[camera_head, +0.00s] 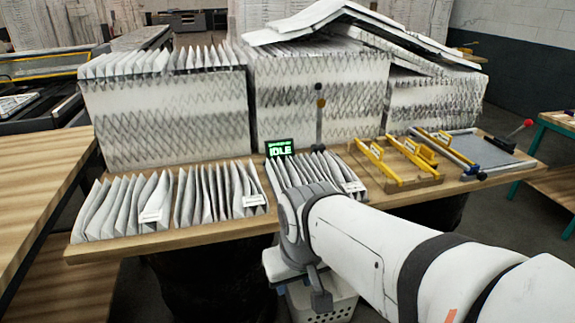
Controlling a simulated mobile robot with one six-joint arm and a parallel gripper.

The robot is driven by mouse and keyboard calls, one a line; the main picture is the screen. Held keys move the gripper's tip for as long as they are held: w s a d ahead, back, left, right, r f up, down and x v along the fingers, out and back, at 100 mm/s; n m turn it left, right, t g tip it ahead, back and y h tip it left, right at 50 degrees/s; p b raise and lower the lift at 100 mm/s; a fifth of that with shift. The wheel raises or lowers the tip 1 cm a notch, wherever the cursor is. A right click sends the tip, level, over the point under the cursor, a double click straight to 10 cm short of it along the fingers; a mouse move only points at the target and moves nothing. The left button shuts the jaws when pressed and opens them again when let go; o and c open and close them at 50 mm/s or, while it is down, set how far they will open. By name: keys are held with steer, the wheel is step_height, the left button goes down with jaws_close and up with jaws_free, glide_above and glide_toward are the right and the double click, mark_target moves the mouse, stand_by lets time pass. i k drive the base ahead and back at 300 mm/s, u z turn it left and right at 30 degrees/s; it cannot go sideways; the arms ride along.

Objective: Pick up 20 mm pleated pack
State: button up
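Several white pleated packs stand along the front of the wooden table: a left group (112,205), a middle group (208,197) and a right group (303,170). Small white labels sit on them, too small to read, so I cannot tell which is the 20 mm pack. My arm reaches in from the lower right, and its wrist covers part of the right group's front. My gripper (318,290) seems to point down at the table's front edge, below the wrist. Its fingers are not clear, and I see no pack in it.
Large pleated blocks (170,118) stand behind the packs, with folded sheets (350,22) on top. A small display reading IDLE (279,148) stands mid-table. A white basket (335,306) is below.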

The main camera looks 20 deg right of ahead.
mark_target(301, 171)
steer(key=z, duration=0.25)
steer(key=i, duration=1.1)
steer(key=z, duration=0.5)
